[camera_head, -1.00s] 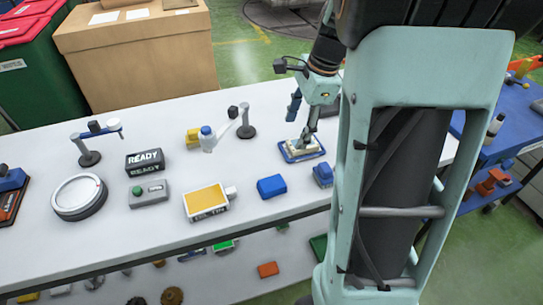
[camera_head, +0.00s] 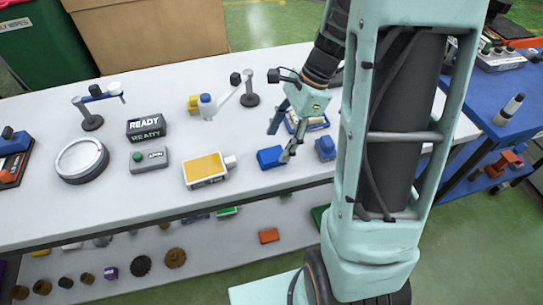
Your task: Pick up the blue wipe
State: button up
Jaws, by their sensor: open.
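A small blue block-like item (camera_head: 268,158), which may be the folded blue wipe, lies on the white table near its front edge. My gripper (camera_head: 281,147) is open, above and at the right end of this item. One fingertip overlaps its right end in the picture, and I cannot tell whether they touch. A second blue item (camera_head: 325,149) stands to the right, close to my arm column. A blue-rimmed tray (camera_head: 318,126) with pale contents lies behind, partly hidden by my gripper.
A yellow-topped box (camera_head: 205,169) lies left of the blue item. A grey box with a green button (camera_head: 148,159), a READY sign (camera_head: 146,128) and a round dial (camera_head: 81,160) are further left. A post with an arm (camera_head: 249,92) stands behind. A lower shelf holds small parts.

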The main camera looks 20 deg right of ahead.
aim_at(273, 154)
jog(key=x, duration=0.4)
jog(key=shift+f, duration=0.2)
jog(key=shift+c, duration=0.4)
jog(key=c, duration=1)
